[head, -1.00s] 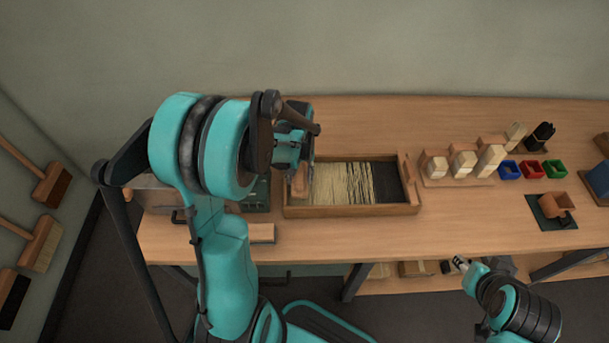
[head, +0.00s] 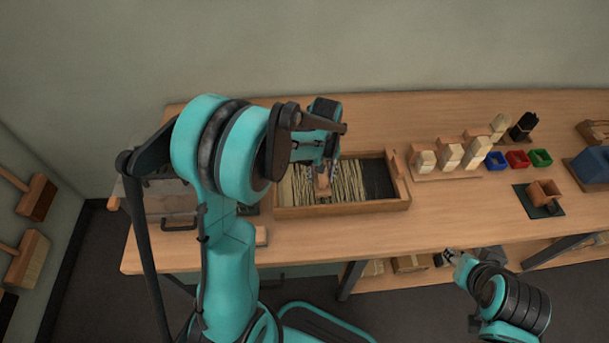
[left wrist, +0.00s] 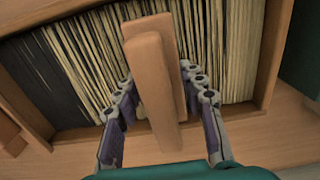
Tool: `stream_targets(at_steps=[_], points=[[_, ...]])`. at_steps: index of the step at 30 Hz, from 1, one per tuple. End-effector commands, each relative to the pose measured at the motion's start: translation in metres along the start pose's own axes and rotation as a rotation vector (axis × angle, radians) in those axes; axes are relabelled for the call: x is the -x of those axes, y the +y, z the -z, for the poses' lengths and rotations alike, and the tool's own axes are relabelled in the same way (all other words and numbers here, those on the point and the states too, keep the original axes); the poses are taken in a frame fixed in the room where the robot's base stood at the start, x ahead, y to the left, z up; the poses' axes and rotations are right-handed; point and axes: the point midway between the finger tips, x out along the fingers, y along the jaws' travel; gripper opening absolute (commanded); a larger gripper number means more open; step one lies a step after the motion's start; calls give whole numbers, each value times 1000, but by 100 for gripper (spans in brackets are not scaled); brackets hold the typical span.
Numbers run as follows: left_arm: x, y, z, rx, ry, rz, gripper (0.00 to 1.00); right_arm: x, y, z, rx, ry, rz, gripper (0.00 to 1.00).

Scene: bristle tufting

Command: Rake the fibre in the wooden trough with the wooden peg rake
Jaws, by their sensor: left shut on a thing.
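The wooden trough (head: 345,208) lies on the bench, with pale fibre strands (head: 347,180) over most of its floor and a dark area at its right end. My left gripper (head: 322,172) is over the trough's left-middle part. It is shut on the wooden peg rake (head: 323,188). In the left wrist view the rake (left wrist: 153,85) stands between the two fingers (left wrist: 155,98), with fibre (left wrist: 105,45) on both sides of it. The rake's pegs are hidden, so I cannot tell how deep they sit. My right gripper (head: 452,258) is low in front of the bench, its jaws too small to read.
Right of the trough stand several pale bristle blocks (head: 450,155), then blue (head: 496,160), red (head: 518,159) and green (head: 540,157) small bins. The bench behind the trough is clear.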

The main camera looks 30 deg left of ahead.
Motion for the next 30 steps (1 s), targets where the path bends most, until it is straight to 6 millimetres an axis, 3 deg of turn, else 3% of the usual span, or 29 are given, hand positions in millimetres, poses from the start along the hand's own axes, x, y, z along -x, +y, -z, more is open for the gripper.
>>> stream_targets(at_steps=[30], points=[[0, 171, 0, -1, 0, -1, 0, -2, 0, -2, 0, 0, 0, 40]])
